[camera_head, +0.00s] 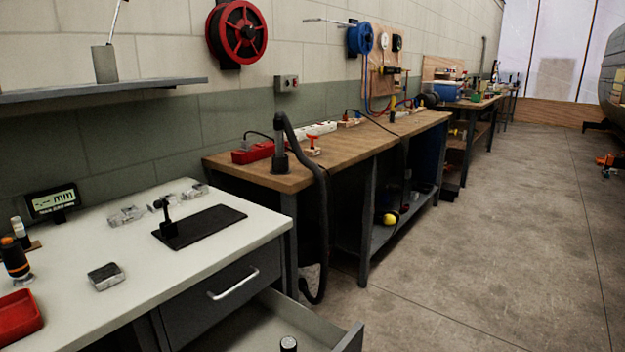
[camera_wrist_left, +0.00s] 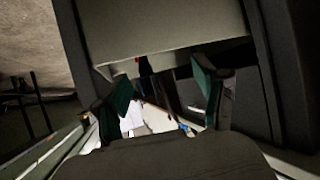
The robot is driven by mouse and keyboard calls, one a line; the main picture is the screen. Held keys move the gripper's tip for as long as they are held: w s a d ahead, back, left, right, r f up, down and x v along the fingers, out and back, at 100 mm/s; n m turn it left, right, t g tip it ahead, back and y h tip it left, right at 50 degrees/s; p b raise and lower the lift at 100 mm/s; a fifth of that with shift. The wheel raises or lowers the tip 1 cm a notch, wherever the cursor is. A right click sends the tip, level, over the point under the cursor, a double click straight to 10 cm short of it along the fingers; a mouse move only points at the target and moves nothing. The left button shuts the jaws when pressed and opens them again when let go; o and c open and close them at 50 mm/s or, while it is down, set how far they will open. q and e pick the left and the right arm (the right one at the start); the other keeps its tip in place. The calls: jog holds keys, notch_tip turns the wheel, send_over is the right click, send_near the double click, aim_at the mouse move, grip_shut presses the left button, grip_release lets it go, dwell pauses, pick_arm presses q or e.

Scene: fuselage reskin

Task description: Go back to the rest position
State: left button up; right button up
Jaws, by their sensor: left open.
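My left gripper (camera_wrist_left: 165,95) shows in the left wrist view. Its two green-padded fingers are spread apart, with nothing held between them. A pale panel and dark frame stand just beyond the fingers, and small bright items show in the gap, too unclear to name. Neither gripper appears in the head view. My right gripper is not seen in either view.
In the head view, a white bench (camera_head: 190,251) carries a dark plate (camera_head: 208,226), metal blocks and a red tray (camera_head: 18,315). Its lower drawer (camera_head: 270,325) is pulled out. A wooden workbench (camera_head: 375,137) stands beyond. The concrete floor (camera_head: 500,230) at right is clear.

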pick_arm(q)
jog(key=s+a+f+g+y+p, duration=0.1)
jog(key=s+f+g+p, duration=0.45)
jog(key=s+f, duration=0.5)
jog(key=s+f+g+y+p, duration=0.1)
jog(key=s+f+g+p, duration=0.6)
jog(key=s, duration=0.7)
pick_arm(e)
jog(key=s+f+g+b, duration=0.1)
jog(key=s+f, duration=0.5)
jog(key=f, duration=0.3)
pick_arm(q)
jog(key=s+a+f+p, duration=0.1)
jog(key=s+f+p, duration=0.1)
jog(key=s+p, duration=0.2)
jog(key=s+a+f+t+p, duration=0.1)
jog(key=s+p, duration=0.3)
jog(key=s, duration=0.6)
jog(key=shift+a+f, duration=0.4)
jog(key=shift+f, duration=0.45)
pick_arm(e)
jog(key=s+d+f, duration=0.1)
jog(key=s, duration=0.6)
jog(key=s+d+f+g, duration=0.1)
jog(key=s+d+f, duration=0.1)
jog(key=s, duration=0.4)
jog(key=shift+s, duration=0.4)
